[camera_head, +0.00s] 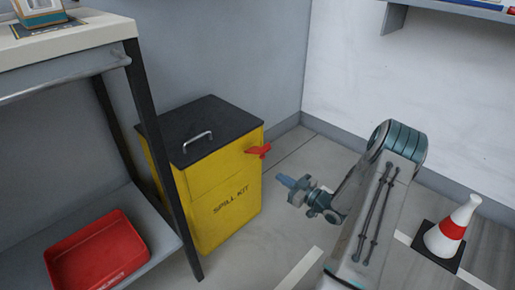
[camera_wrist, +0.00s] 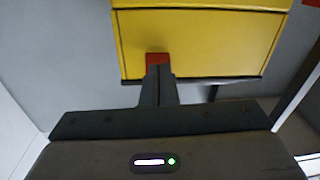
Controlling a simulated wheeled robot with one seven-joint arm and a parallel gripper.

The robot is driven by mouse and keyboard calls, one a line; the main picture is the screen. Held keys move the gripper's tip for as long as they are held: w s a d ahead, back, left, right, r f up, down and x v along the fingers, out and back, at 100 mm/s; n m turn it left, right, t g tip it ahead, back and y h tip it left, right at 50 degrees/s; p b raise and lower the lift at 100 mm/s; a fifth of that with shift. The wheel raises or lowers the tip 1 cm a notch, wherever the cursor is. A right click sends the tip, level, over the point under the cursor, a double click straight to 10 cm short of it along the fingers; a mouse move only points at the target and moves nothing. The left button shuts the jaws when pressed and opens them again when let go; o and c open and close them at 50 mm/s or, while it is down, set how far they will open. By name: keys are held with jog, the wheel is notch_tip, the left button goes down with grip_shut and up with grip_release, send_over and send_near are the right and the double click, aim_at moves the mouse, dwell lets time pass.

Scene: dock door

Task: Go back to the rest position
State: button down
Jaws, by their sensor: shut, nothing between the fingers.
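My gripper (camera_head: 285,181) is in the middle of the head view, at the end of my arm, a short way right of the yellow spill kit box. In the wrist view its fingers (camera_wrist: 158,72) are shut together with nothing between them. The spill kit (camera_head: 219,203) has a black lid (camera_head: 205,118) with a metal handle, and the lid is down. A red latch (camera_head: 259,151) sticks out from its right side. In the wrist view the red latch (camera_wrist: 157,58) shows just beyond the fingertips. In the head view a gap separates the two.
A workbench (camera_head: 85,45) with a lower shelf stands at the left, with a red tray (camera_head: 100,252) on that shelf. A traffic cone (camera_head: 453,228) stands on the floor at the right. A wall shelf (camera_head: 455,10) is at the upper right. Some floor between the box and my arm is clear.

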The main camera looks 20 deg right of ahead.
jog(key=w+a+r+g+h+p, duration=0.1)
jog(key=w+r+g+h+p, duration=0.15)
jog(key=r+p, duration=0.5)
jog(key=w+a+r+g+h+p, duration=0.1)
jog(key=w+r+h+p, duration=0.3)
jog(key=r, duration=0.6)
jog(key=s+a+r+m+g+h+p, duration=0.1)
jog(key=s+r+g+h+p, duration=0.15)
jog(key=r+p, duration=0.5)
jog(key=s+a+r+m+g+h+p, duration=0.15)
jog(key=s+r+p, duration=0.25)
jog(key=r, duration=0.7)
jog(key=s+a+r+m+g+p, duration=0.1)
jog(key=s+a+r+g+p, duration=0.1)
jog(key=s+a+r+p, duration=0.3)
jog(key=s+a+r+m+g+y+p, duration=0.1)
jog(key=s+a+r+p, duration=0.4)
jog(key=s+r, duration=0.6)
jog(key=s+a+r+m+g+y+p, duration=0.1)
jog(key=s+a+r+m+g+p, duration=0.1)
jog(key=s+r+p, duration=0.6)
jog(key=s+a+r+g, duration=0.1)
jog(key=s+a, duration=0.1)
jog(key=shift+a+p, duration=0.35)
jog(key=shift+a, duration=0.05)
jog(key=shift+w, duration=0.1)
